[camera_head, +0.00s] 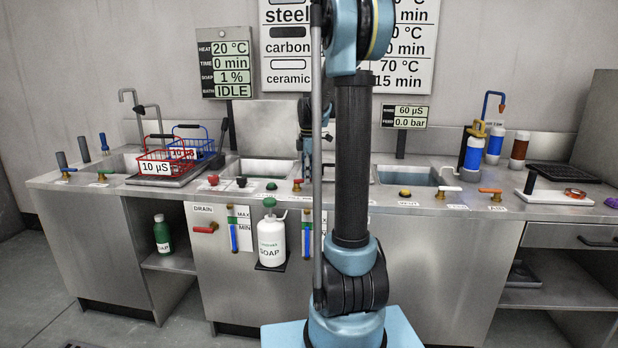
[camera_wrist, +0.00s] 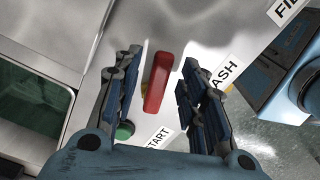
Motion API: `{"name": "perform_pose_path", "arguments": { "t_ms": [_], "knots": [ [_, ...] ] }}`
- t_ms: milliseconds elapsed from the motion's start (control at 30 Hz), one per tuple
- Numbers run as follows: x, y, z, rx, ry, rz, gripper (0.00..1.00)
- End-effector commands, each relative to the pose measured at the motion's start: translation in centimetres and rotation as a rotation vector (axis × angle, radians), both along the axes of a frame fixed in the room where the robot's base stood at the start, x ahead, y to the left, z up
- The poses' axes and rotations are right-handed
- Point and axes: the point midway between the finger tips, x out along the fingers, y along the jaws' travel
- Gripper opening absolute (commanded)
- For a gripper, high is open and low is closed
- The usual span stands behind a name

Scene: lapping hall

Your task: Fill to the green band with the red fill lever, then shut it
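A red lever (camera_wrist: 157,82) stands between the two fingers of my gripper (camera_wrist: 155,88) in the wrist view. The fingers are open, with a gap on each side of the lever. Partly covered labels ending in "ASH" and starting with "FI" lie to its right. In the head view my gripper is largely hidden behind my arm, above the middle of the counter. Two upright blue level gauges, one at left (camera_head: 233,234) and one at right (camera_head: 307,240), are on the counter front, with MAX and MIN marks by the left one. Their green bands are too small to read clearly.
A green button (camera_wrist: 124,131) marked START is close to the left finger. A basin (camera_wrist: 30,110) lies further left. Red (camera_head: 160,160) and blue (camera_head: 193,142) wire baskets stand on the counter's left. A soap bottle (camera_head: 271,238) is on the front. The display (camera_head: 227,76) reads IDLE.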

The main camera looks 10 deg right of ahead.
Motion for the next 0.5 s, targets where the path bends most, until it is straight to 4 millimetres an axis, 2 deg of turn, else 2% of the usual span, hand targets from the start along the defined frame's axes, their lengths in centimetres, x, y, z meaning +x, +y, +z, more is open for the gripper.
{"name": "perform_pose_path", "arguments": {
  "t_ms": [300,467,500],
  "knots": [
    [0.01,0.0,-0.2,0.0,0.0,0.0,0.38],
    [0.01,0.0,-0.19,0.0,0.0,0.0,0.02],
    [0.01,0.0,-0.19,0.0,0.0,0.0,0.0]
  ]
}}
